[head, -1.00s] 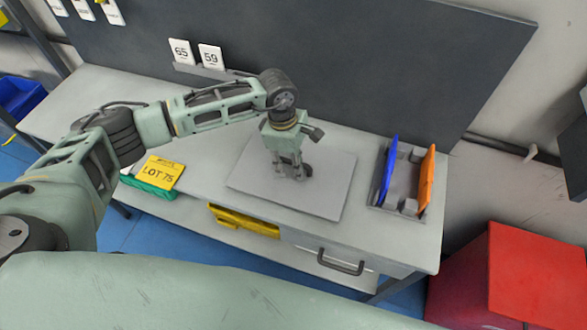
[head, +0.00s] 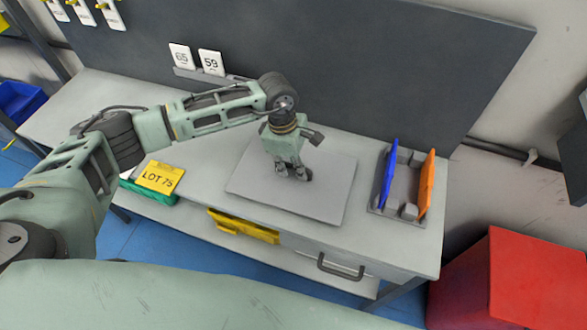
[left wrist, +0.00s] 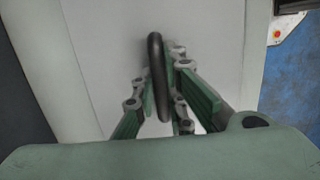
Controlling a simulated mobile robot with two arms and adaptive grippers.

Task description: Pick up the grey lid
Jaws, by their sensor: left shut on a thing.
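The grey lid (head: 318,200) is a flat square panel lying on the workbench in the head view. It also fills much of the left wrist view (left wrist: 100,60). A dark handle (left wrist: 157,75) stands up from it and shows between my fingers in the wrist view. My left gripper (head: 296,178) points down over the middle of the lid, low against it. It is shut on the handle (head: 308,174), which the fingers mostly hide in the head view. The right gripper is not in view.
A grey rack (head: 407,198) with a blue panel (head: 389,172) and an orange panel (head: 427,182) stands right of the lid. A yellow LOT 75 sign (head: 160,177) is at the bench's front left. A red box (head: 500,280) stands at the right.

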